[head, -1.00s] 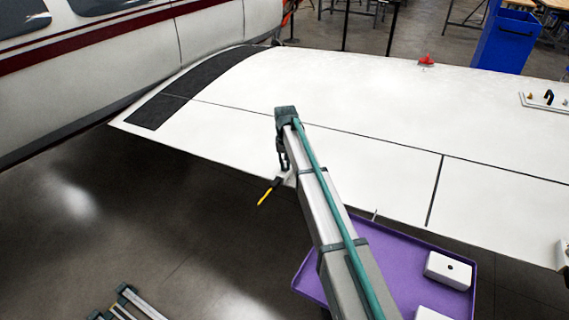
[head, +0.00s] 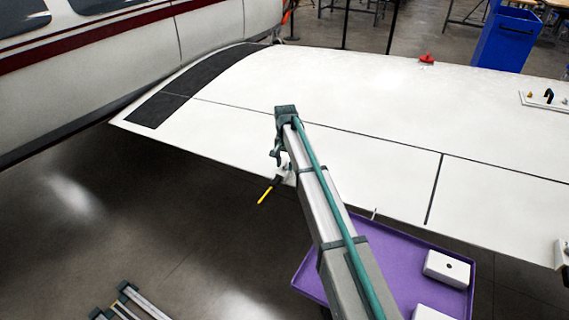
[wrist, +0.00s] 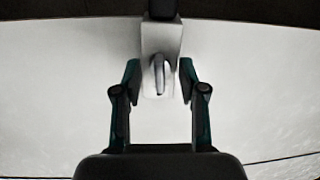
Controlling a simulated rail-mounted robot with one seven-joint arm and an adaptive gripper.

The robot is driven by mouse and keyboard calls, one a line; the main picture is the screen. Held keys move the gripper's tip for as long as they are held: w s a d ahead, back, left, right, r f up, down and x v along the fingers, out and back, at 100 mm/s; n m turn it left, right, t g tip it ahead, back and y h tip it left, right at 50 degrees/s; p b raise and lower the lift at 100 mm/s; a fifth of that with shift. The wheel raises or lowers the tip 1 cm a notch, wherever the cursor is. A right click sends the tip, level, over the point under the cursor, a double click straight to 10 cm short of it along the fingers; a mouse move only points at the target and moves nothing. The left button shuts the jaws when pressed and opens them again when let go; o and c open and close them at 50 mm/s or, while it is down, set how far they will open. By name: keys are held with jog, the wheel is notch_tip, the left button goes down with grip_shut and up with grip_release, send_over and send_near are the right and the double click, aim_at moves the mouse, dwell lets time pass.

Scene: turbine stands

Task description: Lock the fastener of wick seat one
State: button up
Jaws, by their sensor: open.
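A pale mount block, which looks like the wick seat, shows in the wrist view (wrist: 155,42) at the wing's edge. A silvery, rounded lever-like fastener (wrist: 158,75) sits on it, pointing along the view's vertical. A dark wick with a yellow tip (head: 268,192) sticks out from the wing edge in the head view. My gripper (wrist: 159,84) is open, with one finger on each side of the fastener. Gaps show beside the fastener, but its depth relative to the fingertips is unclear. In the head view my gripper (head: 278,156) is over the wing edge by the wick, partly hidden by my arm.
The white wing (head: 360,95) spreads under and behind my arm. A purple tray (head: 400,250) with white boxes (head: 449,269) stands below its front edge. A small mount plate with fittings (head: 545,101) is at the right. A blue bin (head: 505,42) stands behind.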

aim_at(286, 163)
jog(key=shift+r, duration=0.1)
dwell(0.3)
jog(key=shift+r+p, duration=1.1)
jog(key=shift+r, duration=1.3)
jog(key=shift+d+f, duration=0.1)
